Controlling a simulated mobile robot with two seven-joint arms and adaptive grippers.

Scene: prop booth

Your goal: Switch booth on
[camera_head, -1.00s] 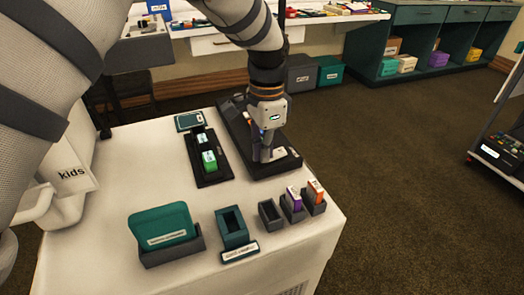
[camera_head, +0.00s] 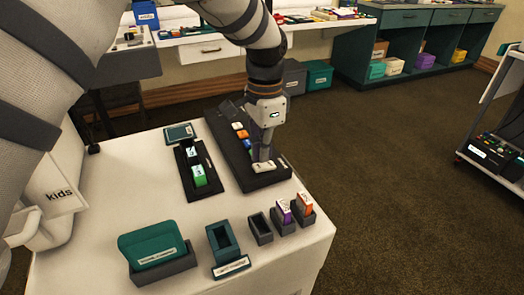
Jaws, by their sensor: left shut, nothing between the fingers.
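A dark control panel (camera_head: 226,137) lies on the white cabinet top, with coloured buttons in a row and a pale rocker-like piece (camera_head: 277,166) at its near end. My left gripper (camera_head: 263,163) points down over that near end, shut and empty, its fingertips at or just above the pale piece; I cannot tell if they touch. Some of the panel is hidden behind the gripper. My right gripper is not in view.
Left of the panel is a black tray (camera_head: 186,184) with a green block (camera_head: 199,176). A cart (camera_head: 490,160) stands at the right.

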